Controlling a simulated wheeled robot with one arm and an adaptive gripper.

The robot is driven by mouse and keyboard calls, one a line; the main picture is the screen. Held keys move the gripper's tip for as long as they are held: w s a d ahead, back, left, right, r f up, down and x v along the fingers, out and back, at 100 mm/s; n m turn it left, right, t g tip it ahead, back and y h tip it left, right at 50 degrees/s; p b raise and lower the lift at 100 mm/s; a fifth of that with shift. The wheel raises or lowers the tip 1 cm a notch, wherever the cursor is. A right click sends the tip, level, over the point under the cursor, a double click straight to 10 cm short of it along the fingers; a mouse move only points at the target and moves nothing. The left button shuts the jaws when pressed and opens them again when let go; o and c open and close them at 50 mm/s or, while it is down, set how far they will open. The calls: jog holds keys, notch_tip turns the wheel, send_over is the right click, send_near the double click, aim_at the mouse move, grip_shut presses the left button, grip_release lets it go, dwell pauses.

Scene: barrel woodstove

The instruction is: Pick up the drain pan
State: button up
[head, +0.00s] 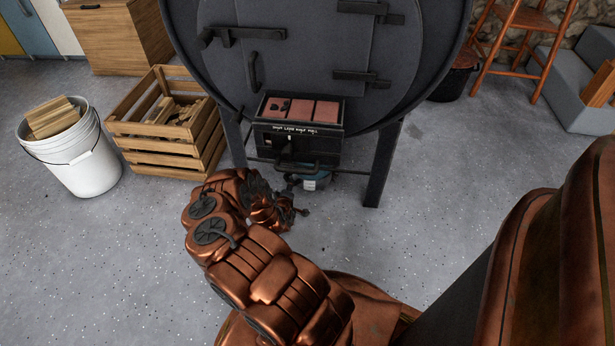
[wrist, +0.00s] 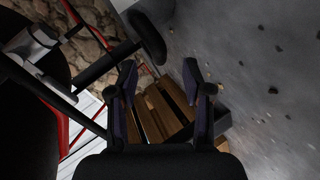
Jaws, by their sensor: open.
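I cannot single out a drain pan with certainty. A teal object (head: 316,181), mostly hidden, sits on the floor under the barrel stove, below a dark open-topped box (head: 300,143) with reddish sections and pale lettering. My gripper (head: 303,211) is low in front of the stove, just in front of the teal object, and seems apart from it. In the wrist view my gripper (wrist: 160,78) is open, with nothing between its two fingers. Brown wooden slats (wrist: 160,115) show beyond the fingers there.
The black barrel stove (head: 300,50) stands on dark legs (head: 384,165) close to my gripper. A slatted crate (head: 165,150) and a white bucket (head: 85,160) are at left. Floor in front is clear.

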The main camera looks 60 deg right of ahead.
jog(key=b+x, duration=0.1)
jog(key=x, duration=0.1)
jog(key=b+x, duration=0.2)
jog(key=x, duration=0.1)
jog(key=shift+w+a, duration=0.2)
jog(key=shift+w, duration=0.2)
jog(key=shift+w+d+r, duration=0.1)
jog(key=shift+w+d, duration=0.05)
jog(key=shift+d, duration=0.15)
jog(key=shift+c, duration=0.3)
grip_shut()
